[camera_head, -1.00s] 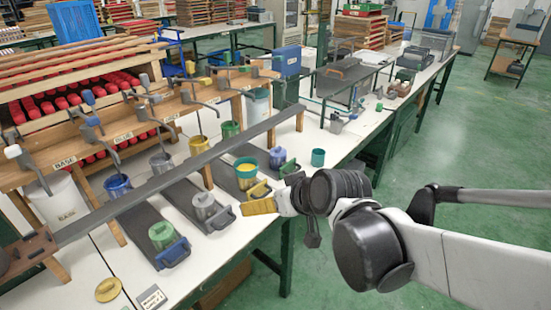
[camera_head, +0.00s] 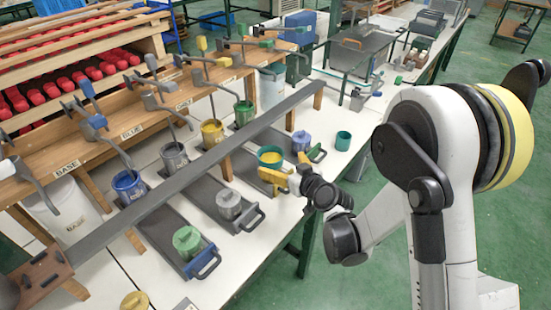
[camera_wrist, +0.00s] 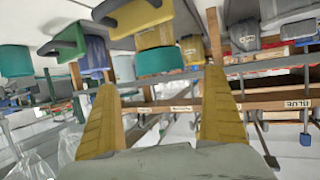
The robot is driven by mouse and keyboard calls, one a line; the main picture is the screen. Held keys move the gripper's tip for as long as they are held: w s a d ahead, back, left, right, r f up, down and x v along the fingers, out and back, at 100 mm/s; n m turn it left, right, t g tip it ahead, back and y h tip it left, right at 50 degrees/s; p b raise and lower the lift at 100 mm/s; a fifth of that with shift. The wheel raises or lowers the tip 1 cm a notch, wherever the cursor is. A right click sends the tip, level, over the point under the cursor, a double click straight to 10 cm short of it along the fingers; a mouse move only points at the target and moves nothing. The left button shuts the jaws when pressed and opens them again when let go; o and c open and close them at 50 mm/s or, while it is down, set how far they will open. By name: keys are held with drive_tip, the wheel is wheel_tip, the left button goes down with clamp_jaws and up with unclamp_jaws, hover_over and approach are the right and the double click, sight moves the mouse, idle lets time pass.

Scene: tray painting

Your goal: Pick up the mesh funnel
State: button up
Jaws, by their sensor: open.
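A teal funnel-like piece (camera_head: 270,152) sits on top of a yellow pot on a dark sliding tray; I take it for the mesh funnel, but cannot make out any mesh. In the wrist view, which is upside down, the teal piece (camera_wrist: 158,61) shows beyond and between my fingertips, under the yellow pot (camera_wrist: 155,36). My gripper (camera_head: 282,180) has yellow fingers and is at the near right of that pot. In the wrist view my gripper (camera_wrist: 160,80) is open, with nothing between the fingers.
A teal cup (camera_head: 343,140) stands on the white table to the right. A blue-lidded pot (camera_head: 301,141) is close behind the yellow one. Grey (camera_head: 228,203) and green (camera_head: 187,241) pots stand nearer on the left. A long dark rail (camera_head: 200,166) crosses over the trays.

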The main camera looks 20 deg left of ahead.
sight(266, 153)
drive_tip(key=b+x, duration=0.1)
drive_tip(key=x, duration=0.1)
drive_tip(key=b+x, duration=0.1)
drive_tip(key=x, duration=0.2)
drive_tip(key=b+x, duration=0.1)
drive_tip(key=x, duration=0.1)
drive_tip(key=shift+w+a+f, duration=0.15)
drive_tip(key=shift+f, duration=0.3)
drive_tip(key=shift+w+a, duration=0.25)
drive_tip(key=shift+c, duration=0.3)
drive_tip(key=c, duration=1.3)
drive_tip(key=shift+r, duration=0.1)
